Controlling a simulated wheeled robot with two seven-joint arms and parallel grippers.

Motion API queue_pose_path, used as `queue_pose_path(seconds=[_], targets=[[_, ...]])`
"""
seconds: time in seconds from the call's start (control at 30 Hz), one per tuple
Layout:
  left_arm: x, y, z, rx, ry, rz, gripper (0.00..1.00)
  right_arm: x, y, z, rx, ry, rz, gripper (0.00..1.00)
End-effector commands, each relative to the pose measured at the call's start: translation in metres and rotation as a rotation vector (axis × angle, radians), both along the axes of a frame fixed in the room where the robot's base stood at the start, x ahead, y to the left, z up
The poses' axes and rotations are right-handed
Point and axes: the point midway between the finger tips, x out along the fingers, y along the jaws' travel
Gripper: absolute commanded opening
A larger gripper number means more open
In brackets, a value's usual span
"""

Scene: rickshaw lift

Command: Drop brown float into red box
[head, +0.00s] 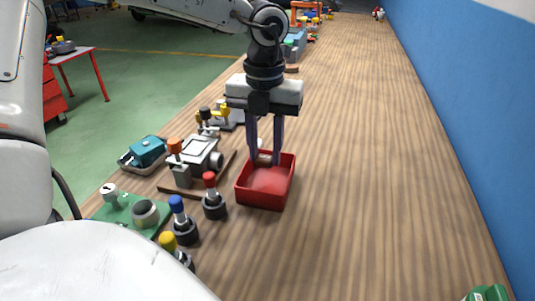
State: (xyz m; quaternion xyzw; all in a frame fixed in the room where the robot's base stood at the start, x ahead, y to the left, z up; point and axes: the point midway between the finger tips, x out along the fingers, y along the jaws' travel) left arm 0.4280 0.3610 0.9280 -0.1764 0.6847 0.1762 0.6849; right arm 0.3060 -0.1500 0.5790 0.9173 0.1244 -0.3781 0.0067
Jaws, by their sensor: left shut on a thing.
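The red box (264,197) is a small open tray on the wooden table, near the middle of the head view. My left gripper (265,160) points down over the far part of the box, its two dark fingers reaching to about its back rim. It is shut on a small brownish float (263,159), mostly hidden between the fingertips. I cannot tell whether the float touches the box floor. My right gripper is not in view.
Left of the box stand knobbed posts with red (210,180), blue (176,204) and yellow (168,241) tops, and a green board (128,214). A teal-topped device (147,151) lies farther left.

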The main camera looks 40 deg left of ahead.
Motion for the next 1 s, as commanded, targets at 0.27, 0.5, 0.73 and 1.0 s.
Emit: queue_pose_path(seconds=[0.27,0.5,0.73,1.0], targets=[[0.0,0.0,0.0,0.0,0.0,0.0,0.51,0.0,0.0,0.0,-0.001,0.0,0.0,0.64],[0.001,0.0,0.006,0.001,-0.002,0.0,0.51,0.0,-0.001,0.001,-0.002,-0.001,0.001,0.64],[0.001,0.0,0.046,0.002,-0.006,0.0,0.51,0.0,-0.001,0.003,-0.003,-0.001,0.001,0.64],[0.001,0.0,0.092,0.001,-0.003,0.0,0.51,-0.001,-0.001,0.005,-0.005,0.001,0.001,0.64]])
